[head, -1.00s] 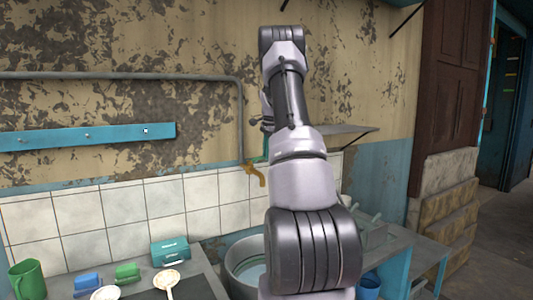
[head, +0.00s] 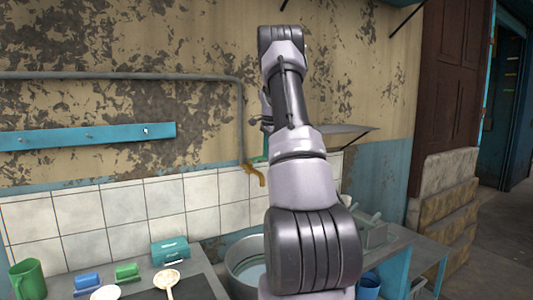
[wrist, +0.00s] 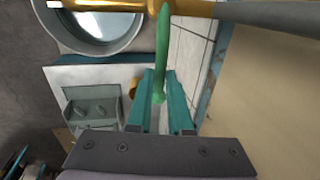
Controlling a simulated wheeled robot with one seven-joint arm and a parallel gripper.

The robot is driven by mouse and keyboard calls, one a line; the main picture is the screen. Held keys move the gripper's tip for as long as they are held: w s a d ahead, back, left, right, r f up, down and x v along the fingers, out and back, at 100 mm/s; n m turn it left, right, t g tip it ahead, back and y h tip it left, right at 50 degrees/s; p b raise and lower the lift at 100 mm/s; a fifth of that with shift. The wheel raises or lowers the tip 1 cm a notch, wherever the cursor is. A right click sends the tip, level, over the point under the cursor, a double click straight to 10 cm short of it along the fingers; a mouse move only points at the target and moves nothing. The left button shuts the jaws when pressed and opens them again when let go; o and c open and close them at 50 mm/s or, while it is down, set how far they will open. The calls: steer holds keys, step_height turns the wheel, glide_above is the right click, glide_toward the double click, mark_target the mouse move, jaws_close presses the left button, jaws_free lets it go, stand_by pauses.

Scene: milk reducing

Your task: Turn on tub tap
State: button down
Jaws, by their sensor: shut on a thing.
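The tap is brass, with its spout (head: 256,172) on the tiled wall at the end of the grey pipe in the head view. In the wrist view the brass tap body (wrist: 190,9) crosses the top, and its long green handle (wrist: 163,45) reaches down between my teal fingers. My gripper (wrist: 160,86) is shut on the green handle near its lower end. In the head view my arm hides most of the gripper. The round metal tub (head: 243,266) stands below the tap and holds what looks like water; it also shows in the wrist view (wrist: 62,38).
A counter at the left holds a green mug (head: 28,279), blue and green brushes, a teal box (head: 170,251) and pale ladles. A grey rack (head: 373,236) stands right of the tub. The wall is close to my gripper.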

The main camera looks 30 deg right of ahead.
steer(key=shift+s+a+m+g+h, duration=0.2)
steer(key=shift+s+a+m, duration=0.45)
steer(key=shift+m, duration=0.8)
steer(key=shift+s+a+m+g+h, duration=0.1)
steer(key=shift+s+a+m+h, duration=0.2)
steer(key=shift+s+m, duration=0.9)
steer(key=shift+s+a+m+g+h, duration=0.15)
steer(key=shift+s+a+m, duration=0.4)
steer(key=shift+m, duration=1.1)
steer(key=c, duration=0.8)
jaws_free()
steer(key=shift+s, duration=0.1)
steer(key=shift+c, duration=0.2)
step_height(320, 180, up, 11)
steer(key=s+a, duration=0.1)
steer(key=shift+s+a+f, duration=0.15)
steer(key=shift+s+a, duration=0.05)
steer(key=shift+a, duration=0.05)
